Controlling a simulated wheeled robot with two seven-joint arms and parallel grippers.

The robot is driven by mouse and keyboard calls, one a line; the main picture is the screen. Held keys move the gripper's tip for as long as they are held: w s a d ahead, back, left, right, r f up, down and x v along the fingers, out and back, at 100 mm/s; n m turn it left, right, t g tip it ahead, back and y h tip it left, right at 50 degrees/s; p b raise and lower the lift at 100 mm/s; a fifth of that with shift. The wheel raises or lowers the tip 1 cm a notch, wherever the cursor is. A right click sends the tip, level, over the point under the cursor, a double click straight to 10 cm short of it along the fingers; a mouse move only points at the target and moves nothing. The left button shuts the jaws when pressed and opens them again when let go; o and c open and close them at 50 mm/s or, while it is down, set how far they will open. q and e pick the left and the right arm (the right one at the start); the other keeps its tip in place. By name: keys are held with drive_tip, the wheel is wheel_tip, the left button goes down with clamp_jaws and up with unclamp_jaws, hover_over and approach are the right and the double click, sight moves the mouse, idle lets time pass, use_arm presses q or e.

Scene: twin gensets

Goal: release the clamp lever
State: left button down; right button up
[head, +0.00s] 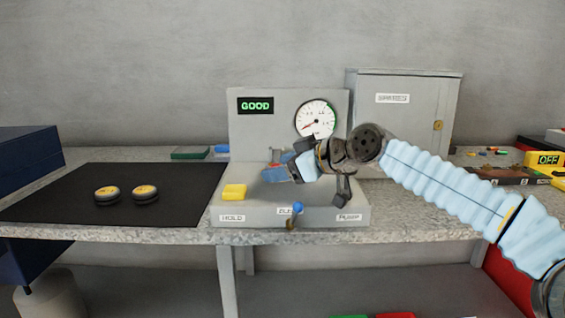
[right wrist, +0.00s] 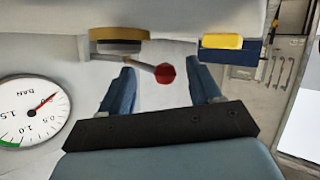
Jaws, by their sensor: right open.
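The clamp lever shows in the right wrist view as a thin arm ending in a dark red knob (right wrist: 165,73). It comes out from a brown and grey round part (right wrist: 120,42). My right gripper (right wrist: 162,78) is open, with one blue finger on each side of the knob; I cannot tell whether either touches it. In the head view my right gripper (head: 284,172) is over the grey test station (head: 330,215) and hides most of the clamp. A bit of red shows beside its fingers. My left gripper is out of view.
Two black discs with yellow tops lie on a black mat (head: 60,190). A grey cabinet (head: 405,125) stands behind.

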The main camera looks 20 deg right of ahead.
clamp_jaws()
idle(0.3)
drive_tip(key=shift+r, duration=0.1)
